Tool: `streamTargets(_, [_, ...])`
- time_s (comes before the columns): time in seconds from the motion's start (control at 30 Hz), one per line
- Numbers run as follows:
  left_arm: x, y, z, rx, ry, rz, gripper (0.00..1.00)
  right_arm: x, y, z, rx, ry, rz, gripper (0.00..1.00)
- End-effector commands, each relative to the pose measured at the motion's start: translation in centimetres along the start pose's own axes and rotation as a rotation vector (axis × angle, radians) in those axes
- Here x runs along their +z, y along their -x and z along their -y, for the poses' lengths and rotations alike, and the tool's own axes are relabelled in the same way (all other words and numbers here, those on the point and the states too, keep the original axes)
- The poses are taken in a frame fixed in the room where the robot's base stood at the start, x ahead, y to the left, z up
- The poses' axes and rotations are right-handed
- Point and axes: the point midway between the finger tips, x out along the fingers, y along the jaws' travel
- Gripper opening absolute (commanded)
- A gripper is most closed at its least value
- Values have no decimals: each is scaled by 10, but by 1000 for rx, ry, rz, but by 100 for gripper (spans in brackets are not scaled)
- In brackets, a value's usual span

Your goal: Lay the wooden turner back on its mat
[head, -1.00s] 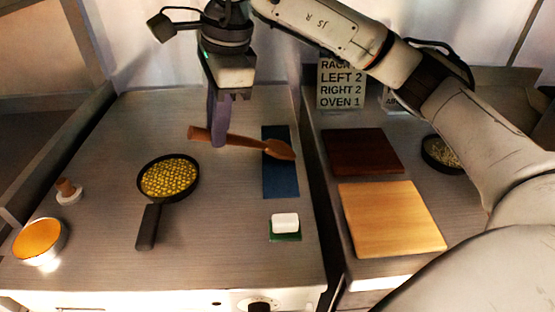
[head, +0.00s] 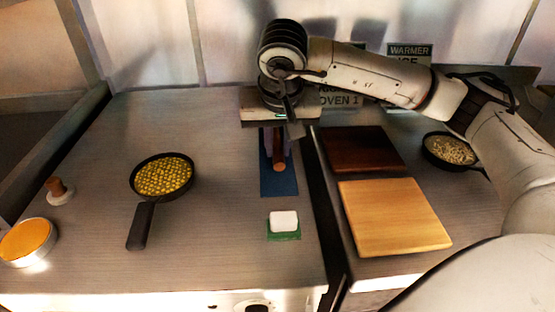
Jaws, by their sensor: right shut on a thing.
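The wooden turner (head: 279,163) is in my right gripper (head: 277,148), which is shut on it. Only the reddish-brown handle end shows, pointing toward the camera; the rest is hidden behind the gripper and wrist. The blue mat (head: 279,187) lies on the grey counter, and the turner is over it in this view. I cannot tell whether the turner touches the mat. My left gripper is not in view.
A white block on a green pad (head: 284,223) sits just in front of the mat. A black pan of yellow food (head: 162,177) stands to the left. A dark board (head: 361,149) and a light board (head: 394,215) lie on the counter to the right, past a dark gap.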

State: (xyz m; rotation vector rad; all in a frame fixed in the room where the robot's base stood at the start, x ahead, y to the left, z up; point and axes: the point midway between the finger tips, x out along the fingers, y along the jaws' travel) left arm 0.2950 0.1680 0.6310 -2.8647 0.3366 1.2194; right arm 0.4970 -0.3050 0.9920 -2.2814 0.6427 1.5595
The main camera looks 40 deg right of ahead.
Motion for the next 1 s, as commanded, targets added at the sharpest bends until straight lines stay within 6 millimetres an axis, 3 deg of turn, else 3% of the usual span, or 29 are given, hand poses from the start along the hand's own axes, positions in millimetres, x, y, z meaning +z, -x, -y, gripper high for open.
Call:
streamTargets(0.4, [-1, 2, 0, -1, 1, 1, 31, 16, -41, 0, 1, -2, 0, 0])
streamTargets(0.77, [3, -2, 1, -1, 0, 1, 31, 18, -47, 0, 0, -3, -1, 0])
streamTargets(0.8, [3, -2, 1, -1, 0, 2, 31, 18, -47, 0, 0, -3, -1, 18])
streamTargets(0.9, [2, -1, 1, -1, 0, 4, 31, 18, -46, 0, 0, -3, -1, 35])
streamTargets(1.0, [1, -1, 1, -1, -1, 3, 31, 18, -46, 0, 0, -3, -1, 36])
